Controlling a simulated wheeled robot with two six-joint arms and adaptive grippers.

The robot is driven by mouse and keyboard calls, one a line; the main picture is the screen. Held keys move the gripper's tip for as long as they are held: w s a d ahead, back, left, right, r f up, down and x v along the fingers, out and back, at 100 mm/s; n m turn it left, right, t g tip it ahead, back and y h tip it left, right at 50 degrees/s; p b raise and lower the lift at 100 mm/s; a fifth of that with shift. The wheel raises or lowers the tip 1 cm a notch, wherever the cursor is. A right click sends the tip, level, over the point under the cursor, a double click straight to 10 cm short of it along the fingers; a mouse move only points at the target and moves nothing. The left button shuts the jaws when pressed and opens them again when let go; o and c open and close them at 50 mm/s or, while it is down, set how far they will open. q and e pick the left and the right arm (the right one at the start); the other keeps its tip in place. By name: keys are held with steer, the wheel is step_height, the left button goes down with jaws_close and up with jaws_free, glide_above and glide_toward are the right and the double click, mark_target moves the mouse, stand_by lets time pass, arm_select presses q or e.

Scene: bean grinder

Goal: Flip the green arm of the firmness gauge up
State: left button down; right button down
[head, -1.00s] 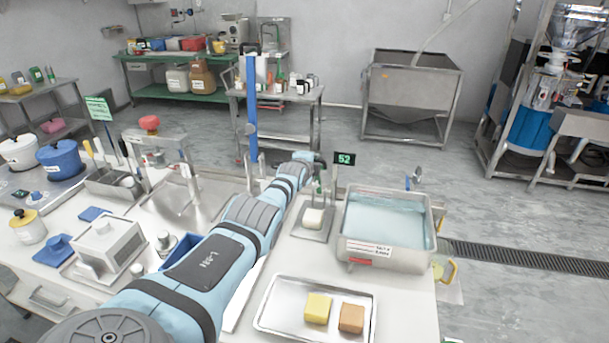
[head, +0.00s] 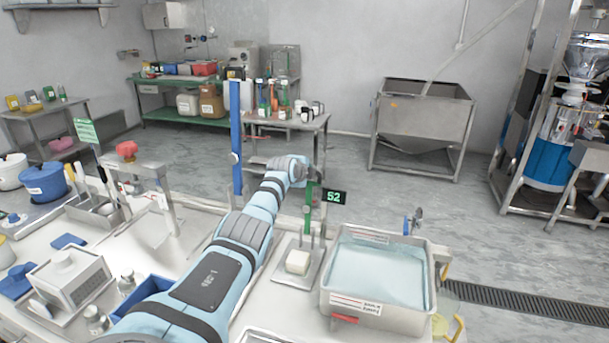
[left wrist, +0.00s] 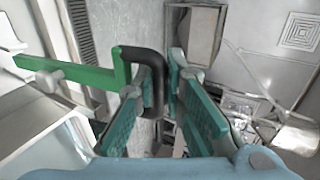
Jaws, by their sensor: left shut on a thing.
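The firmness gauge has a flat metal base (head: 285,278) with a white block (head: 298,262) on it, and a display (head: 334,197) reading 52. Its green part (head: 308,222) stands up behind the block, with its top close under my left gripper. In the left wrist view the green arm (left wrist: 85,78) comes in from the left and ends in a bent black handle (left wrist: 150,58). My left gripper (left wrist: 160,105) is shut on this black handle, which lies between its teal finger pads. In the head view the fingertips are too small to make out. My right gripper is not in view.
A water-filled metal basin (head: 345,300) stands right of the gauge, with a small blue tap (head: 407,225) behind it. A tall blue bar (head: 236,150) rises left of my forearm. A blue bin (head: 150,290) and grey box (head: 70,278) lie left. Open floor lies behind.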

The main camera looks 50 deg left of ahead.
arm_select(q)
steer(key=shift+w+d, duration=0.15)
steer(key=shift+d, duration=0.05)
steer(key=c, duration=2)
jaws_free()
steer(key=shift+c, duration=0.2)
steer(key=o, duration=0.4)
steer(key=shift+w+d+f, duration=0.1)
steer(key=shift+w+f, duration=0.05)
steer(key=shift+w, duration=0.25)
steer(key=shift+s+a, duration=0.25)
steer(key=shift+s, duration=0.2)
steer(key=shift+s+r, duration=0.3)
steer(key=shift+s, duration=0.05)
steer(key=v, duration=0.7)
steer(key=d+v, duration=0.1)
steer(key=v, duration=0.2)
steer(key=shift+d+r, duration=0.25)
steer(key=shift+c, duration=0.4)
